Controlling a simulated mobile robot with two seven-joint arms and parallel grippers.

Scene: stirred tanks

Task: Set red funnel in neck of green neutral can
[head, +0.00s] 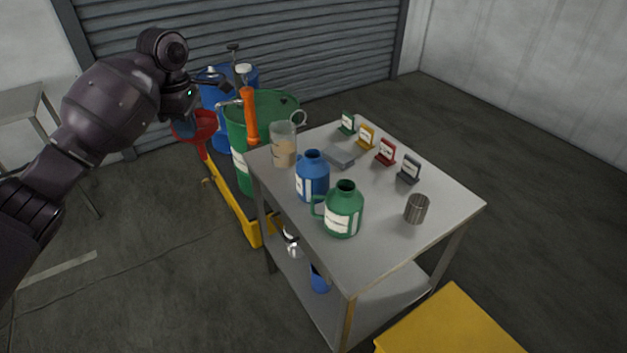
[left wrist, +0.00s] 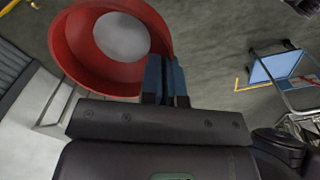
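The green can (head: 342,212) stands upright on the grey table, with its dark neck open at the top, a side handle and a white label. The red funnel (head: 203,124) hangs in the air left of the green drum, well away from the can. My left gripper (head: 186,126) is shut on the funnel's rim. In the left wrist view the funnel (left wrist: 68,45) shows its wide red mouth beside the blue fingers (left wrist: 166,75), which are close together. My right gripper is in neither view.
A blue can (head: 312,178) stands beside the green one on the table (head: 390,235). A beaker (head: 284,146), several small label stands and a steel cup (head: 416,208) are also there. A large green drum (head: 236,135) with an orange-handled tool (head: 250,115) stands between funnel and table.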

